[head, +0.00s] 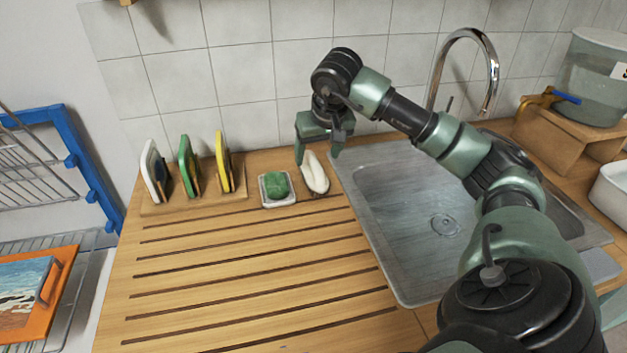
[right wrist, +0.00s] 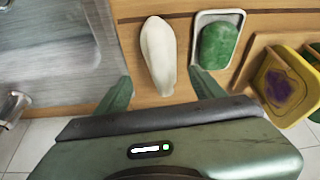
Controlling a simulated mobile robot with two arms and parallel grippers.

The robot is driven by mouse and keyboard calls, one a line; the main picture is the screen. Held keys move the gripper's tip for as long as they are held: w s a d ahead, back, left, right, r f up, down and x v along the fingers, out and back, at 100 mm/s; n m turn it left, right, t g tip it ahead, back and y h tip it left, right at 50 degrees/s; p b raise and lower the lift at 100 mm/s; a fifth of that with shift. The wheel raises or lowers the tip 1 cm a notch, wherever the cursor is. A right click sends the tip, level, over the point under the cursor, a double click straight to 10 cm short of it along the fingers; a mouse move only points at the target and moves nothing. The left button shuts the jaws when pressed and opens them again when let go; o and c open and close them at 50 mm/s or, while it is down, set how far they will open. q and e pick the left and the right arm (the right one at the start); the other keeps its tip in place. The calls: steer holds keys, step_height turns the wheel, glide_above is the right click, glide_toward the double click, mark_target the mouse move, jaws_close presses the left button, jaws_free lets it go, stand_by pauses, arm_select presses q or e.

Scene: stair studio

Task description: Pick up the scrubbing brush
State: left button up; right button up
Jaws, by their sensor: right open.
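The scrubbing brush (head: 315,174) appears to be the pale, elongated object lying on the wooden counter beside the sink; its bristles cannot be made out. It also shows in the right wrist view (right wrist: 158,50), lengthwise, with its narrow end toward my gripper. My right gripper (head: 318,156) is open and points down at the brush's far end, near the tiled wall. In the right wrist view its fingertips (right wrist: 161,84) stand on either side of the brush's line, apart from it. My left gripper is not in view.
A green block (head: 275,184) sits in a white dish (head: 278,204) close left of the brush. A rack (head: 160,207) of several upright coloured pieces stands farther left. The steel sink (head: 405,285) and tap (head: 493,70) lie right. The grooved counter (head: 240,290) in front is clear.

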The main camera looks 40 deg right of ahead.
mark_target(312, 157)
steer(key=p+x, duration=0.1)
steer(key=x, duration=0.6)
steer(key=shift+w+a+f, duration=0.1)
steer(key=shift+w+f, duration=0.15)
steer(key=shift+w, duration=0.05)
jaws_close()
steer(key=shift+r, duration=0.1)
step_height(312, 157, up, 20)
steer(key=shift+p, duration=0.45)
